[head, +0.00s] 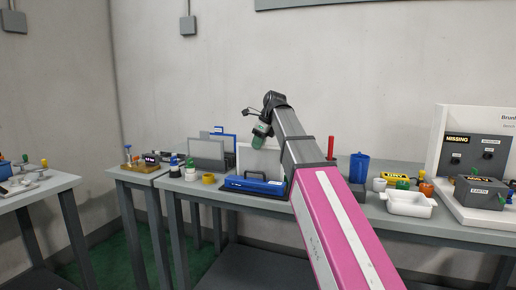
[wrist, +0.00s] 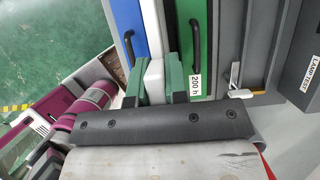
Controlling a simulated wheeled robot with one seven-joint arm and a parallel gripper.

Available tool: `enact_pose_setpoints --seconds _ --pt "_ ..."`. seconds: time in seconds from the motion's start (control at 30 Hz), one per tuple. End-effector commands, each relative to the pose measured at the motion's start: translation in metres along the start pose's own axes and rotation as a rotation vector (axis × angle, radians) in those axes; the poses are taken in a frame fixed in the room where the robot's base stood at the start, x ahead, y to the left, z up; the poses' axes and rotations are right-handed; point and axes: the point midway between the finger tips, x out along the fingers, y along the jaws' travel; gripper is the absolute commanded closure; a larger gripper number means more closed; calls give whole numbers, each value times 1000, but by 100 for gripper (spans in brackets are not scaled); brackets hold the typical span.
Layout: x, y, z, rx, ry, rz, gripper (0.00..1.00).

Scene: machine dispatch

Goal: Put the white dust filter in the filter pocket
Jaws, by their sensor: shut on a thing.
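In the wrist view my gripper (wrist: 155,88) has its green fingers shut on the white dust filter (wrist: 154,72), a pale block between them. Most of the filter's far end is hard to separate from a pale strip beyond it. In the head view my gripper (head: 261,133) is raised above the back of the middle table, over a blue case; the filter cannot be made out there. I cannot pick out the filter pocket with certainty in either view.
In the wrist view a blue panel (wrist: 128,22) and a green panel (wrist: 196,75) marked "200 h", both with black handles, flank the fingers. In the head view the blue case (head: 255,185) and a grey panel (head: 207,153) stand on the table; a white tray (head: 408,204) is right.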

Motion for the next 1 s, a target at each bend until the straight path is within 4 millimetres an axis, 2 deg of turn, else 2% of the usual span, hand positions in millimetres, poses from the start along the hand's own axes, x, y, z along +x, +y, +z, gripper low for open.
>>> enact_pose_setpoints --seconds 0.1,0.47,0.5,0.57,0.6,0.87,1.0 --pt "13 1 -6 1 1 1 100" --pt "16 0 -7 0 0 0 100" --pt "16 0 -7 0 0 0 82" --pt "16 0 -7 0 0 0 63" --pt "16 0 -7 0 0 0 60" --pt "16 0 -6 0 0 0 60" --pt "8 0 -6 0 0 0 60"
